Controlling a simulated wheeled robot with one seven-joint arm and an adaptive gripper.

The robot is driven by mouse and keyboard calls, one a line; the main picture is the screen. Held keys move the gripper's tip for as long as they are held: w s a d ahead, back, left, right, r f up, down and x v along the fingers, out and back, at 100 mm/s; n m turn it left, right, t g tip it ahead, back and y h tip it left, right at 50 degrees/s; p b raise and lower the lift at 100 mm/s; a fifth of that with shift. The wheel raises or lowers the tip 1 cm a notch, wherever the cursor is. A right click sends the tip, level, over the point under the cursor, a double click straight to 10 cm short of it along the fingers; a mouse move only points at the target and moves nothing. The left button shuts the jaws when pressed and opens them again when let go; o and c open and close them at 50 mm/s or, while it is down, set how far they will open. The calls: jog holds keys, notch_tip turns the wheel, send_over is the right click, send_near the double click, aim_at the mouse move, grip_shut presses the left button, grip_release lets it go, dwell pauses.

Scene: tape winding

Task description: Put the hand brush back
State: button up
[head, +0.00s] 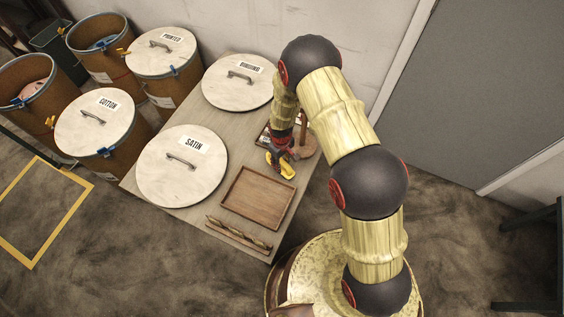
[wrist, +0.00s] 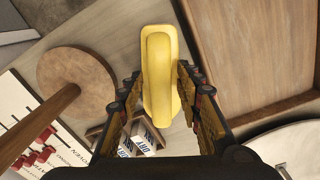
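A yellow, oblong piece with a raised rounded grip, which looks like the hand brush (wrist: 158,70), lies between the two fingers of my gripper (wrist: 160,72) in the wrist view. In the head view the yellow brush (head: 284,170) shows at the tips of my gripper (head: 281,157), above or on the table beside the wooden tray. The fingers run close along both its long sides. I cannot tell whether they touch it or whether its underside rests on the table. Its bristles are hidden.
An empty wooden tray (head: 258,197) lies near the brush, with a narrow wooden holder (head: 239,233) in front. A round wooden stand with a post (wrist: 75,78) and small white-blue boxes (wrist: 146,136) are close to my fingers. Large lids, including SATIN (head: 181,180), cover the table's left.

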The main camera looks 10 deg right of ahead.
notch_tip(320, 180, up, 12)
jog(key=p, duration=0.4)
jog(key=shift+r, duration=0.2)
jog(key=s+d+r+m+t, duration=0.1)
jog(key=s+d+r+m, duration=0.15)
jog(key=r, duration=1.25)
jog(key=s+d+r+m+t, duration=0.1)
jog(key=d+r+t, duration=0.15)
jog(key=r, duration=1.25)
jog(key=s+d+r+m+t, duration=0.1)
jog(key=s+d+r, duration=0.1)
jog(key=s+r, duration=0.5)
jog(key=s+d+r+m+t, duration=0.1)
jog(key=s+d+r+m, duration=0.1)
jog(key=s+r, duration=0.6)
jog(key=s+d, duration=0.1)
jog(key=s, duration=0.4)
jog(key=shift+s+d+r, duration=0.15)
jog(key=shift+s+r, duration=0.1)
jog(key=shift+s, duration=0.15)
jog(key=shift+c, duration=0.9)
